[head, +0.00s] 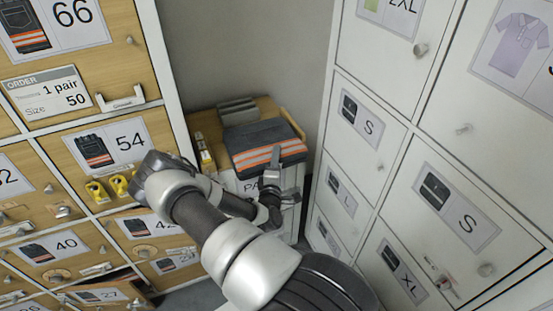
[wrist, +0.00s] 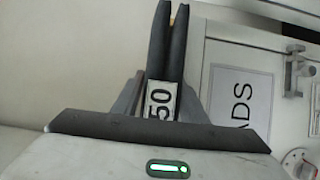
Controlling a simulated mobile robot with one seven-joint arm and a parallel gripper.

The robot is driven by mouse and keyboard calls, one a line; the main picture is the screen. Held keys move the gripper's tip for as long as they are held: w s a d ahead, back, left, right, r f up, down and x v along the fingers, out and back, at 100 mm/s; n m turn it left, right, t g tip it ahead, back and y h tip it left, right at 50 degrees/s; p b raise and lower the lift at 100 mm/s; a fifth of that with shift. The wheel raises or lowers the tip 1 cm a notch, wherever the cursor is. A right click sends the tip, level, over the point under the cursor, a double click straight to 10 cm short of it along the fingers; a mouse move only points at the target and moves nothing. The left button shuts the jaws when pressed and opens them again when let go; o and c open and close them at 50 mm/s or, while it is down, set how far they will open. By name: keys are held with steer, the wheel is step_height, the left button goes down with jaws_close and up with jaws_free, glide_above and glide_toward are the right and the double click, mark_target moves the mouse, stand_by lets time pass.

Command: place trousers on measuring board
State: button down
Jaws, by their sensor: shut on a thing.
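The folded dark trousers (head: 258,133), with orange and pale stripes, are above the top of a low cabinet in the head view. My gripper (head: 272,178) is shut on their near edge, with one finger visible over the stripes. In the wrist view the trousers (wrist: 179,45) show edge-on between my fingers, with a white "50" label (wrist: 160,101). A tan wooden surface (head: 268,106), possibly the measuring board, shows behind the trousers. Most of it is hidden, and I cannot tell whether the trousers touch it.
Grey folded items (head: 237,112) lie behind the trousers. The cabinet has a partly hidden paper sign (wrist: 240,105). Wooden lockers (head: 110,165) stand left and white lockers (head: 395,160) right, leaving a narrow gap.

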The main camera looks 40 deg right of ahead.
steer(key=c, duration=1.1)
jaws_free()
steer(key=shift+f, duration=0.1)
